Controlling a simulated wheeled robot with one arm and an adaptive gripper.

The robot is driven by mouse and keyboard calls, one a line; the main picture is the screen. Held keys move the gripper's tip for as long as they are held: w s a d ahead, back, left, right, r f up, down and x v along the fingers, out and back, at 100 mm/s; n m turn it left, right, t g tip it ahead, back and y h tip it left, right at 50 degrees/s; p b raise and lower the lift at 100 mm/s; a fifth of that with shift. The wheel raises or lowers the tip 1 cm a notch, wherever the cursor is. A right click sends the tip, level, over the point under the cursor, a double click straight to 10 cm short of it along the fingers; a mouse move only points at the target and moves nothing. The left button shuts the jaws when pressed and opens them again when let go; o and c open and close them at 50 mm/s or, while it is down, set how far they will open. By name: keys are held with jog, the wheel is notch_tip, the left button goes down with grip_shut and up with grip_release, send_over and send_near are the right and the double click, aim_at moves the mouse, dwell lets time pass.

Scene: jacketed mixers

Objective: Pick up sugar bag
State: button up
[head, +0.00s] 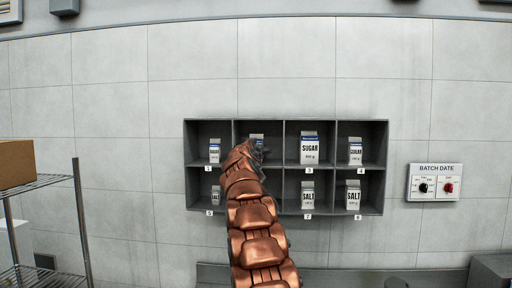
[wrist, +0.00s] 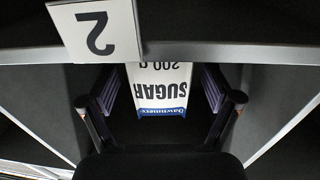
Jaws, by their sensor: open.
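In the wrist view a white sugar bag (wrist: 160,90) with a blue band stands in compartment 2, and its label reads upside down as sugar, 200 g. My gripper (wrist: 165,103) is open, with one finger on each side of the bag. Other sugar bags stand in compartment 1 (head: 214,151), compartment 3 (head: 309,149) and compartment 4 (head: 355,151).
The dark wall shelf (head: 286,121) has two rows of compartments, and its dividers are close to my gripper. Salt bags (head: 307,195) stand in the lower row. A number 2 tag (wrist: 98,30) is on the shelf edge. A batch date panel (head: 435,183) is at the right.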

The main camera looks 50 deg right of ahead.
jog(key=shift+w+d, duration=0.1)
jog(key=shift+d, duration=0.05)
jog(key=c, duration=1.4)
